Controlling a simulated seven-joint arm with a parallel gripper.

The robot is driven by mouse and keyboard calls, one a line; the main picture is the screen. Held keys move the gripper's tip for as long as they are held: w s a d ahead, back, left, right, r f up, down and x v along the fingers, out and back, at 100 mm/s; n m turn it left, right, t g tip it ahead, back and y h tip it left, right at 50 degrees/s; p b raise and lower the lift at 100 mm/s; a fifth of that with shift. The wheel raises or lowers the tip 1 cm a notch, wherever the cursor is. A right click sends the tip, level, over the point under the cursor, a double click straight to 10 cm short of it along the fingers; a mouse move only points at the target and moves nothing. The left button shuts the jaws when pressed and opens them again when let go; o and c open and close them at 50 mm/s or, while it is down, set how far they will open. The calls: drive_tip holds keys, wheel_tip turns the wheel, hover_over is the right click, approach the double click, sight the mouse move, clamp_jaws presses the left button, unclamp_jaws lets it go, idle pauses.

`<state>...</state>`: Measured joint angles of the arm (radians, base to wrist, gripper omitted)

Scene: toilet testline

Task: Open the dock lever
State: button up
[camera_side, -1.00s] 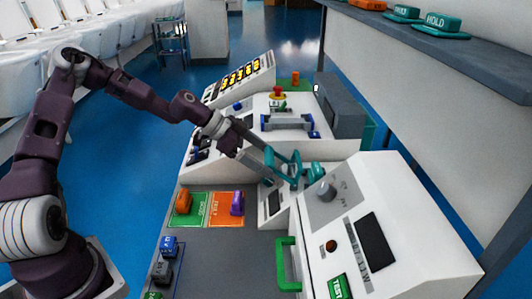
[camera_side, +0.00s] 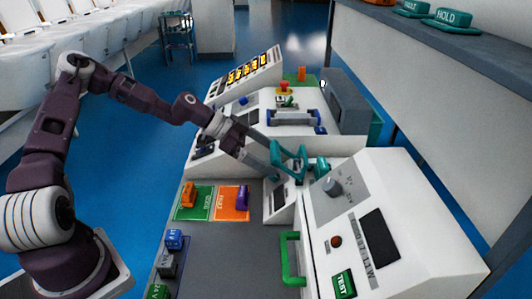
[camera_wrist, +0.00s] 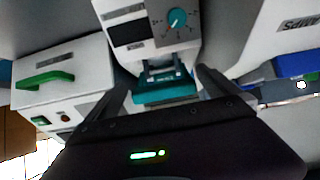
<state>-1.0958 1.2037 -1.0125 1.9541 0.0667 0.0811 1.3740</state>
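The dock lever appears to be the teal handle (camera_side: 290,160) on the small white unit in the middle of the bench. In the wrist view a teal bar (camera_wrist: 165,92) lies across the gap between my fingertips. My gripper (camera_side: 272,160) reaches in from the left, tilted downward, with its tips at the teal handle. The wrist view shows the two fingers of my gripper (camera_wrist: 164,88) spread wide, one on each side of the teal bar. Whether either finger touches it cannot be told.
Behind is a panel with a blue handle (camera_side: 292,118). Green and orange pads (camera_side: 192,208) with small blocks lie in front.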

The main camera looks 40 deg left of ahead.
wheel_tip(320, 180, up, 10)
idle(0.6)
drive_tip(key=s+d+g+y, duration=0.2)
drive_tip(key=s+d+g, duration=0.1)
drive_tip(key=s+d, duration=0.45)
drive_tip(key=s+a+r+n+y, duration=0.1)
drive_tip(key=s+r+n, duration=0.3)
drive_tip(key=s, duration=0.9)
drive_tip(key=s+a+r+n+t+y, duration=0.1)
drive_tip(key=s+r+n+y, duration=0.3)
drive_tip(key=s, duration=0.9)
drive_tip(key=shift+n, duration=0.5)
drive_tip(key=shift+a, duration=0.1)
